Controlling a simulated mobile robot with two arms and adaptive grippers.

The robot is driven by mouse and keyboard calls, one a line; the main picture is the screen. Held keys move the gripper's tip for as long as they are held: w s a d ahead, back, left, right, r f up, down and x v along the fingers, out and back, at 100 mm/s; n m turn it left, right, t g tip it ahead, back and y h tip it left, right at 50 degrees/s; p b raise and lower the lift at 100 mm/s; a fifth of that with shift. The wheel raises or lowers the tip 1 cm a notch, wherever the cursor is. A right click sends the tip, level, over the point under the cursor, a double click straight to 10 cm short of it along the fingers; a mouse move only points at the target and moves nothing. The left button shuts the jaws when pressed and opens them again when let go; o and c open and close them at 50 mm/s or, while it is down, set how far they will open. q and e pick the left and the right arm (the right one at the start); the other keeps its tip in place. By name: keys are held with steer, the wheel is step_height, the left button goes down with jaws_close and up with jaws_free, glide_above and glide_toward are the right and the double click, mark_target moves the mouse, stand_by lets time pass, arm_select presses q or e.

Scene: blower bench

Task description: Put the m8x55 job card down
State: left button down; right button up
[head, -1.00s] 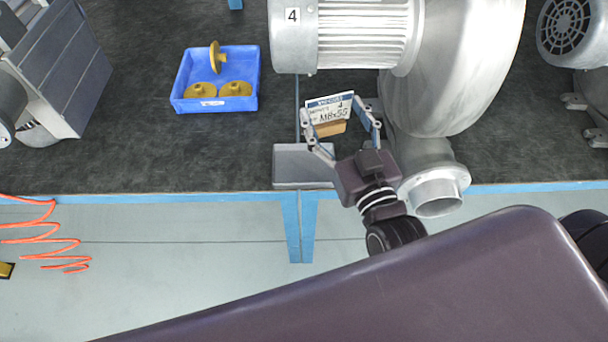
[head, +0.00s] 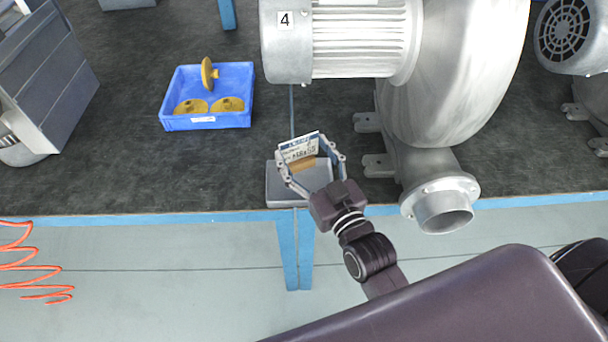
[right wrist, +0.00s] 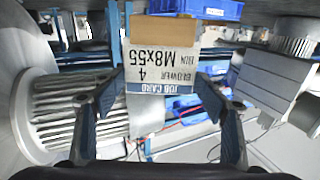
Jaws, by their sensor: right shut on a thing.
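The M8x55 job card (head: 297,148) is a white card with a blue header on a tan wooden block (head: 303,165). My right gripper (head: 310,160) is shut on the job card, with a finger at each side. In the head view the card is tilted and overlaps the grey box (head: 284,190) at the bench's front edge. Whether it touches that box I cannot tell. The right wrist view shows the card (right wrist: 160,68) upside down between the fingers, reading "BLOWER 4". My left gripper is not in view.
Blower 4 (head: 450,80) stands just right of the gripper, its outlet flange (head: 443,200) near the bench edge. A blue bin (head: 208,121) with yellow parts lies to the left. The dark bench top (head: 120,160) between the bin and front edge is clear.

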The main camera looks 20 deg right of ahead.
step_height(320, 180, down, 8)
steer(key=shift+r+b, duration=0.25)
steer(key=shift+b, duration=0.05)
steer(key=c, duration=0.4)
steer(key=o, duration=1.5)
steer(key=shift+o, duration=0.2)
steer(key=shift+s, duration=0.1)
steer(key=s+d+b, duration=0.1)
steer(key=s, duration=1)
steer(key=shift+s+d, duration=0.2)
steer(key=shift+s, duration=0.2)
